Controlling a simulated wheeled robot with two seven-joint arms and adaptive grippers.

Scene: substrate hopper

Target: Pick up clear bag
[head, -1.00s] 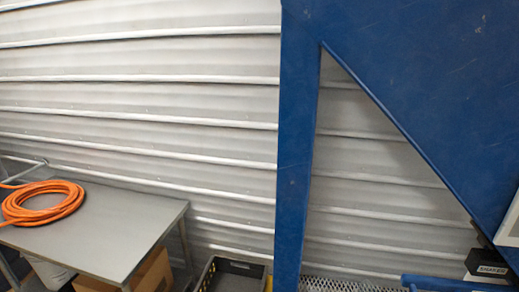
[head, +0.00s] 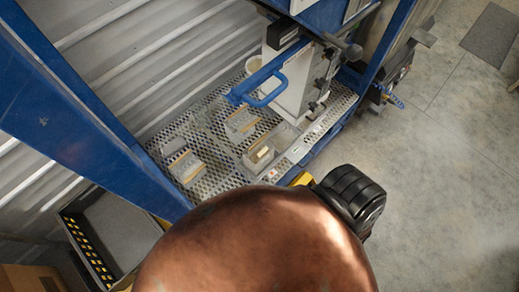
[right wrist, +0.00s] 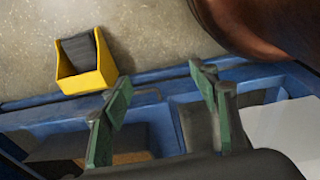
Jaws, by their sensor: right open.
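Several clear, see-through pieces with tan parts lie on a perforated metal platform in the head view. One (head: 187,168) is at the left, one (head: 241,124) near the middle and one (head: 258,156) at the front. I cannot tell for sure which of them is the clear bag. My right gripper (right wrist: 160,73) shows in the right wrist view with its two green fingers apart and nothing between them. It is over a blue frame edge, and none of the clear pieces is plainly seen there. My left gripper is not in view.
The perforated platform (head: 212,105) lies between blue posts (head: 75,115). A blue handle (head: 270,88) and a white box (head: 293,66) stand at its back. A black crate (head: 78,240) is at lower left. A yellow bin (right wrist: 88,82) stands on concrete floor. Open floor lies right.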

